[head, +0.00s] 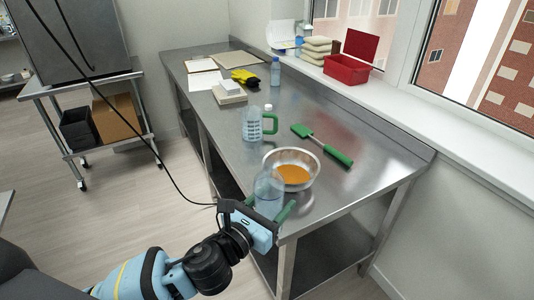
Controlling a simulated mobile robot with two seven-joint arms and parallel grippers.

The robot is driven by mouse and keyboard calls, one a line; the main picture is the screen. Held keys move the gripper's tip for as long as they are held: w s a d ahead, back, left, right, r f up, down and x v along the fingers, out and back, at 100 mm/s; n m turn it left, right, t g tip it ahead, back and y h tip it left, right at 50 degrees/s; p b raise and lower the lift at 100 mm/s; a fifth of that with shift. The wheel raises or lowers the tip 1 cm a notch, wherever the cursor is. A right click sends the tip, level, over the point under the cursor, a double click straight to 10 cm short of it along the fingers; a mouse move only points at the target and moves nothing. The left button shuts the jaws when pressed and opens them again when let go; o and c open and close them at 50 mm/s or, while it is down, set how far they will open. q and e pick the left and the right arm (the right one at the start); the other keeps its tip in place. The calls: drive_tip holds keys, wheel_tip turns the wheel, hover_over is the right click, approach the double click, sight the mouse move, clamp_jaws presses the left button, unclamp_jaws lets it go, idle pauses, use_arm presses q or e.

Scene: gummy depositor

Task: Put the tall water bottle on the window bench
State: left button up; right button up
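The tall water bottle (269,188) is clear and bluish and stands upright at the near end of the steel window bench (335,205). My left gripper (268,206) comes in from the lower left, with its green fingers on both sides of the bottle, apparently shut on it. The gripper body hides the bottle's base, so I cannot tell whether it touches the bench top. My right gripper is not in view.
A metal bowl with orange contents (292,168) sits just behind the bottle. A red box (346,69) is on the windowsill.

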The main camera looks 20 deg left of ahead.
use_arm(q)
drive_tip(key=s+a+f+n+t+y, duration=0.1)
drive_tip(key=s+a+n+y, duration=0.3)
drive_tip(key=a, duration=0.5)
drive_tip(key=s+f+y, duration=0.1)
drive_tip(key=s+y, duration=0.1)
drive_tip(key=s, duration=0.1)
drive_tip(key=shift+s+a+f, duration=0.15)
drive_tip(key=shift+f, duration=0.05)
drive_tip(key=shift+a, duration=0.15)
